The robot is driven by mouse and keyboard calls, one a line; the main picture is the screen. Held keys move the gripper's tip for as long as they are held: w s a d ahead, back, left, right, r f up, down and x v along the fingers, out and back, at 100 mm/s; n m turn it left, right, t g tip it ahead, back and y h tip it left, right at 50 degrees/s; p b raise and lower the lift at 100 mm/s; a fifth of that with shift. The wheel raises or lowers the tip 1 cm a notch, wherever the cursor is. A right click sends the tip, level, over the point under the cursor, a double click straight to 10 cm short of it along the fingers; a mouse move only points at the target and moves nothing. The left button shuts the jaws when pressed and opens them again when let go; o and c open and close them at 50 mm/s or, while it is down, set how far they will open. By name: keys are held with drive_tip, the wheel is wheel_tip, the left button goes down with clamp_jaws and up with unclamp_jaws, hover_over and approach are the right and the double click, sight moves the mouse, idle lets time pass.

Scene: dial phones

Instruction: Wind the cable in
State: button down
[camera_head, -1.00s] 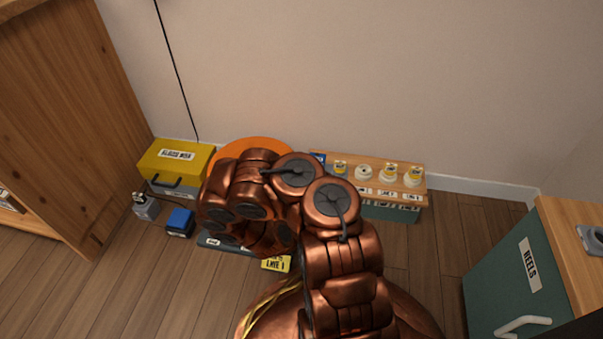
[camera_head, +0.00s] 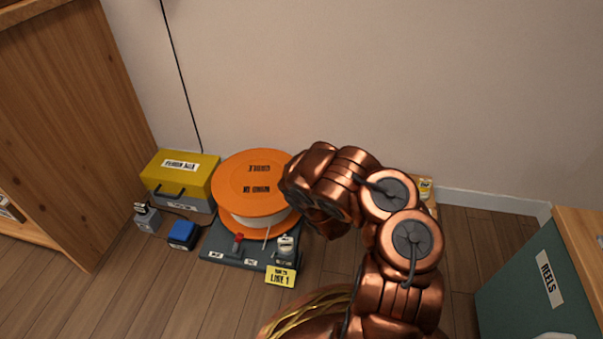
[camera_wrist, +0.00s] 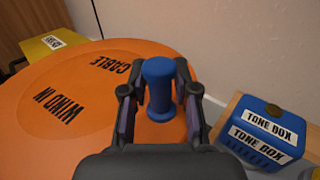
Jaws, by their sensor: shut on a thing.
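The orange cable reel (camera_head: 255,180) stands on a grey base (camera_head: 222,246) at centre left in the head view, and its disc is lettered WIND IN and CABLE. White cable (camera_head: 255,220) shows below the disc. In the wrist view the orange disc (camera_wrist: 80,110) fills the left and middle. A blue upright crank knob (camera_wrist: 159,78) stands near the disc's right edge. My gripper (camera_wrist: 159,93) is shut on the knob, a finger at each side. In the head view my arm hides the knob and gripper.
Left are a yellow box (camera_head: 180,170) and a small blue box (camera_head: 184,233). A blue tone box (camera_wrist: 262,132) stands close right of the disc. A green REELS cabinet (camera_head: 530,290) is far right.

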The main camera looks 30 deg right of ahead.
drive_tip(key=shift+w+d+y, duration=0.15)
drive_tip(key=shift+d+y, duration=0.15)
idle(0.4)
drive_tip(key=c, duration=1.1)
unclamp_jaws()
drive_tip(key=shift+c, duration=0.2)
drive_tip(key=shift+o, duration=0.7)
drive_tip(key=shift+a, duration=0.15)
drive_tip(key=shift+r, duration=0.1)
drive_tip(key=shift+r, duration=4.95)
